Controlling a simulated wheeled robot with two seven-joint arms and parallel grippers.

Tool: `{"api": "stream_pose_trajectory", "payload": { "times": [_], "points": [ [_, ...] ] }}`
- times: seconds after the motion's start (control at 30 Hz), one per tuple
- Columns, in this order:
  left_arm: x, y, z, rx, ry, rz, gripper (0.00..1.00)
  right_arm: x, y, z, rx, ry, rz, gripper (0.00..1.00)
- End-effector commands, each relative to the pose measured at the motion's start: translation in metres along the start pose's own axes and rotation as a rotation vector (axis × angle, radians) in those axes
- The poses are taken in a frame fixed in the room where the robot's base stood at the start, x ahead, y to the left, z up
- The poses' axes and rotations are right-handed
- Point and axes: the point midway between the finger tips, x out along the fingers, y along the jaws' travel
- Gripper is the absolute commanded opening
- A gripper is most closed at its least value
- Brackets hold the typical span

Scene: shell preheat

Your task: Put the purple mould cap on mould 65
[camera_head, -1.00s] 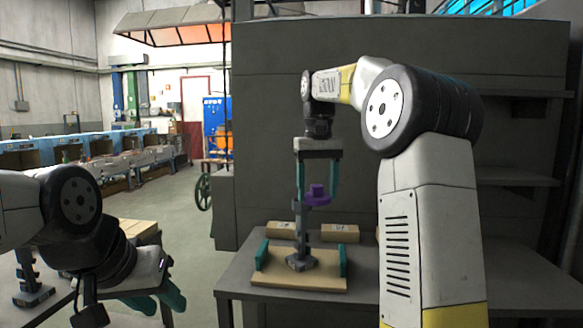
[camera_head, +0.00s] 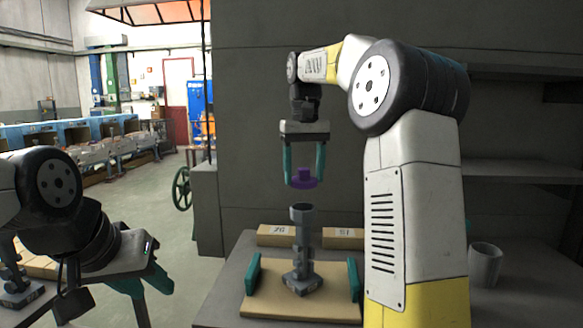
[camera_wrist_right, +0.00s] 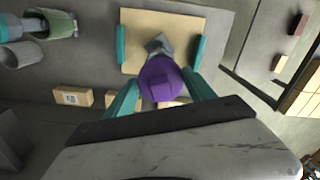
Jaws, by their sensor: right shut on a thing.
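The purple mould cap (camera_head: 304,181) is held between the teal fingertips of my right gripper (camera_head: 304,178), in the air above a grey mould. The cap also shows in the right wrist view (camera_wrist_right: 160,82), between the fingers. The grey mould (camera_head: 302,246) stands upright on a wooden board (camera_head: 334,290); a gap separates its open top from the cap. Its number is too small to read. In the right wrist view the cap hides part of the mould (camera_wrist_right: 158,44). My left gripper (camera_head: 145,288) is open and empty at the lower left.
Teal guides (camera_head: 253,275) flank the mould on the board. Two labelled boxes (camera_head: 276,235) (camera_head: 343,238) lie behind it. A grey cup (camera_head: 485,264) stands at the right. Another grey mould (camera_head: 14,290) stands at the far left. A dark panel (camera_head: 260,120) rises behind the table.

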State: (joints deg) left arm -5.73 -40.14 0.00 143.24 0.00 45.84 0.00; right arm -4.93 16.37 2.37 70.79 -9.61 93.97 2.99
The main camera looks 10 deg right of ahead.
Motion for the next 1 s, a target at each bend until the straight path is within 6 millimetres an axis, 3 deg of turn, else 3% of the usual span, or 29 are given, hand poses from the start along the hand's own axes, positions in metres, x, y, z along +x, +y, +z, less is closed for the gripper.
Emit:
{"api": "stream_pose_trajectory", "payload": {
  "times": [0.43, 1.0],
  "points": [
    [0.0, 0.0, 0.0, 0.0, -0.001, 0.0, 0.36, 0.041, 0.0, 0.001, 0.001, -0.001, 0.0, 0.23],
    [0.0, 0.0, 0.0, 0.0, -0.001, 0.0, 0.36, 0.046, 0.0, 0.0, 0.001, 0.001, 0.0, 0.23]
  ]
}}
